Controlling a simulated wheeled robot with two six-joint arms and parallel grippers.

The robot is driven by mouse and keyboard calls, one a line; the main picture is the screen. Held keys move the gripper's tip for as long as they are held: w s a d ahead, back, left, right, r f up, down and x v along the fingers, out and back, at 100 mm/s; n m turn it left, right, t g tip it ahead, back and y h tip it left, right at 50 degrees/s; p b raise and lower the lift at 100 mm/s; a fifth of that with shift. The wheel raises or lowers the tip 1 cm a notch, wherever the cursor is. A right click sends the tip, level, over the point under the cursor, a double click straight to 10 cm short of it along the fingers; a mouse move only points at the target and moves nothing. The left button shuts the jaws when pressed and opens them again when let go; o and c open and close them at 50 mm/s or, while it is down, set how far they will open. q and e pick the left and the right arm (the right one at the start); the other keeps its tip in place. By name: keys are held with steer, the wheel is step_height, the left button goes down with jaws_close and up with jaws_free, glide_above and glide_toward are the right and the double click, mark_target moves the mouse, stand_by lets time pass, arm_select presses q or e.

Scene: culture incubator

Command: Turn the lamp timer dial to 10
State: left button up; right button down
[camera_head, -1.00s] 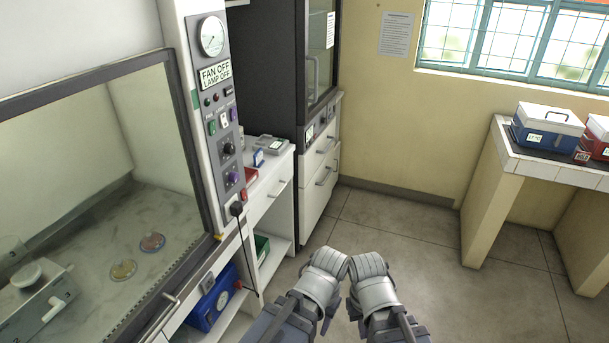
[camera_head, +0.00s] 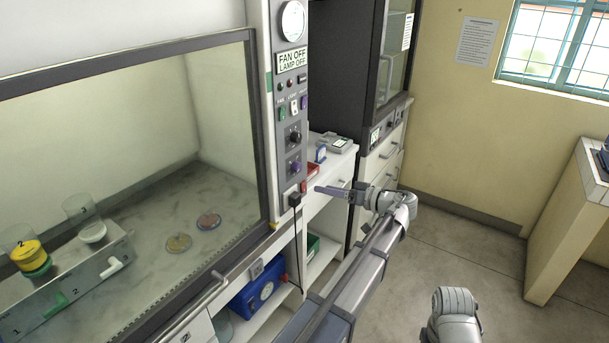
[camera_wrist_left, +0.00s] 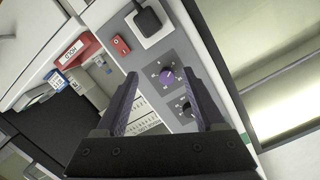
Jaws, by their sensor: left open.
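The control panel (camera_head: 294,110) stands on the post right of the cabinet's glass. It carries a black knob (camera_head: 295,137) and, below it, a purple knob (camera_head: 295,168). Their labels are too small to read, so I cannot tell which is the lamp timer dial. My left gripper (camera_head: 320,190) is open and empty, right of and slightly below the purple knob, apart from the panel. In the left wrist view, the purple knob (camera_wrist_left: 168,77) appears between the open fingers, with the black knob (camera_wrist_left: 185,108) by the right finger. My right gripper is out of view.
The display (camera_head: 292,60) reads FAN OFF, LAMP OFF. Below the knobs are a red switch (camera_head: 304,186) and a black plug (camera_head: 294,200) with a hanging cable. A white bench (camera_head: 335,172) stands behind my left gripper. Dishes lie behind the glass. Floor at right is clear.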

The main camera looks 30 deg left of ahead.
mark_target(300, 168)
arm_select(q)
steer(key=shift+n+y, duration=0.9)
steer(key=shift+w+a+r, duration=0.35)
steer(key=shift+a+r, duration=0.15)
steer(key=shift+a, duration=1.15)
steer(key=shift+w+a+r, duration=0.3)
steer(key=shift+a+r, duration=0.15)
steer(key=shift+a, duration=1.15)
steer(key=shift+w+a+r, duration=0.35)
steer(key=shift+a+r, duration=0.15)
steer(key=shift+a, duration=1.15)
jaws_close()
